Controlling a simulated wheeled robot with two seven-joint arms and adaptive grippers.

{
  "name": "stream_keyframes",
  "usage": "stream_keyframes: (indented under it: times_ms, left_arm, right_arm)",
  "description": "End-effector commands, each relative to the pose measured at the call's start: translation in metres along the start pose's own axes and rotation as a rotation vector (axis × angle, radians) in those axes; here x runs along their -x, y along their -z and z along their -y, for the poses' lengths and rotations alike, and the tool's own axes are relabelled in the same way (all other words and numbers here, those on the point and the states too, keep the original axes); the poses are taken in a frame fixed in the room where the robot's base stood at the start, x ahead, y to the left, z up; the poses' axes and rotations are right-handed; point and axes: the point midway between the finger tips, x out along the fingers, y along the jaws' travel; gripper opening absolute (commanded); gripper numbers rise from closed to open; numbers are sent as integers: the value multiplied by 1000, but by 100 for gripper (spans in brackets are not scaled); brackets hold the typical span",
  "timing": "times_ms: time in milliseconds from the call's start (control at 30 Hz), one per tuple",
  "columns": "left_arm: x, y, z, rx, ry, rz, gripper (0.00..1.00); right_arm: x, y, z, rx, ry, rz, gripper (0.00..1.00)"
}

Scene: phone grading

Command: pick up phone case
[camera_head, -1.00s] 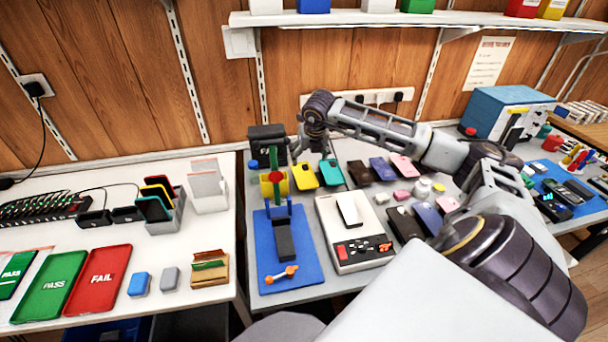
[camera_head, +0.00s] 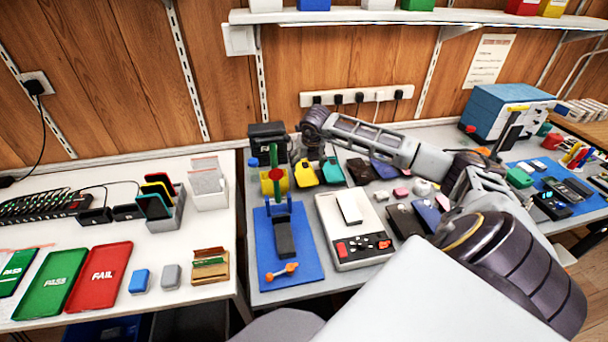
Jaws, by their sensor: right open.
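My right gripper (camera_head: 309,154) points down at the back of the grey bench, its fingers apart, just over or behind the yellow phone case (camera_head: 306,175) and the teal phone case (camera_head: 332,174). I cannot tell whether the fingertips touch either case. A dark brown case (camera_head: 359,171) and a purple case (camera_head: 382,169) lie to the right in the same row. My right forearm hides part of the things behind it. My left gripper is not in view.
A press with a red knob (camera_head: 275,174) stands on a blue mat (camera_head: 305,262) just left of the gripper. A white device with a keypad (camera_head: 345,215) lies in front. Red and green trays (camera_head: 98,278) lie on the left table.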

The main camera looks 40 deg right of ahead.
Motion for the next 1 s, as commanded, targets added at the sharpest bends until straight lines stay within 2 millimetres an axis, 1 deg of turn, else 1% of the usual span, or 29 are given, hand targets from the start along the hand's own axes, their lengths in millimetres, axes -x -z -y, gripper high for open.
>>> stream_keyframes:
  times_ms: [33, 100, 200, 600, 733, 867, 1000]
  left_arm:
    - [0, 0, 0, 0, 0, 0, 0]
    - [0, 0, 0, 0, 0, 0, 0]
    - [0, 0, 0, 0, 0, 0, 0]
    - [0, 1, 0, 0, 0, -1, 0]
    - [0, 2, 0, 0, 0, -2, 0]
    - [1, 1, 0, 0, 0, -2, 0]
    - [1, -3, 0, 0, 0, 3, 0]
  right_arm:
    - [-7, 1, -1, -1, -1, -2, 81]
    - [-13, 0, 0, 0, -1, -2, 81]
    - [-19, 0, 0, 1, -1, 0, 81]
    - [-22, 0, 0, 1, 0, 0, 81]
    - [-26, 0, 0, 0, 0, -1, 81]
    - [-36, -1, 1, -1, -1, -2, 81]
    - [-51, -2, 2, -1, 0, -2, 81]
